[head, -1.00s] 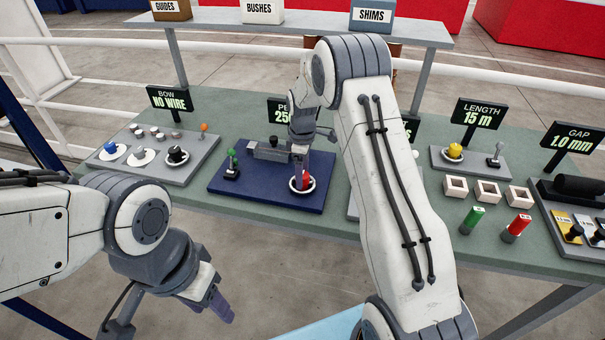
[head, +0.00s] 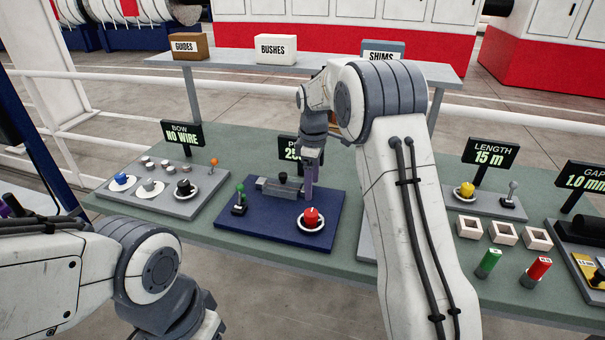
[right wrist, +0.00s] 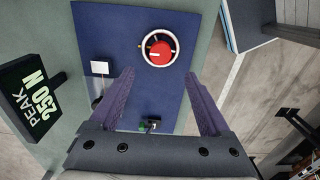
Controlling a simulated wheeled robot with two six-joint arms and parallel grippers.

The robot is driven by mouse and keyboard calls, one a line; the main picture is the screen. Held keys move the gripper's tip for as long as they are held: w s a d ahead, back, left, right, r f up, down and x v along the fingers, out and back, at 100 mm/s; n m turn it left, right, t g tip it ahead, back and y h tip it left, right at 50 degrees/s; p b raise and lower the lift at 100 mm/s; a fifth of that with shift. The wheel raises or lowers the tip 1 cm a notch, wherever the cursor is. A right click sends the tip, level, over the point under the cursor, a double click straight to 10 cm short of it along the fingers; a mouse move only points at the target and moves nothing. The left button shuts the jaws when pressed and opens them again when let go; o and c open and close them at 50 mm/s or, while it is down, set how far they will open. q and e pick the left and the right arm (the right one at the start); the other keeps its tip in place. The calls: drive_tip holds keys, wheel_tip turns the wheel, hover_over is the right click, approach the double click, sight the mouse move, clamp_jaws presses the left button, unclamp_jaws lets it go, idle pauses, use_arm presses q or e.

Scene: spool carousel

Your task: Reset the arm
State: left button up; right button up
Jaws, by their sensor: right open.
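My right gripper (head: 311,175) hangs above the blue panel (head: 250,230), just behind the red knob (head: 311,215). In the right wrist view the gripper (right wrist: 158,95) has its fingers apart with nothing between them. The red knob (right wrist: 160,52) sits in a white ring beyond the fingertips, apart from them. The PEAK sign (right wrist: 32,98) reads 250 N in that view. My left arm shows at the lower left of the head view, but its fingers are out of the frame.
The green-topped table (head: 350,190) also carries the BOW panel (head: 160,205) with several knobs, the LENGTH panel (head: 488,203), white square frames (head: 503,232), a green cylinder (head: 488,263) and a red cylinder (head: 535,271). Behind stands a shelf (head: 340,68) with labelled boxes.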

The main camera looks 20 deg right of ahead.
drive_tip(key=s+a+r+m, duration=0.1)
drive_tip(key=s+a+r, duration=0.2)
drive_tip(key=s+a, duration=0.45)
drive_tip(key=s+a+r, duration=0.2)
drive_tip(key=s+a, duration=0.4)
drive_tip(key=a, duration=0.2)
drive_tip(key=s+a+f+m, duration=0.1)
drive_tip(key=s, duration=1)
drive_tip(key=s+a+f+m+y, duration=0.1)
drive_tip(key=s+m, duration=0.1)
drive_tip(key=s, duration=0.9)
drive_tip(key=shift+s+a, duration=0.3)
drive_tip(key=shift+s, duration=0.05)
drive_tip(key=shift+f, duration=0.1)
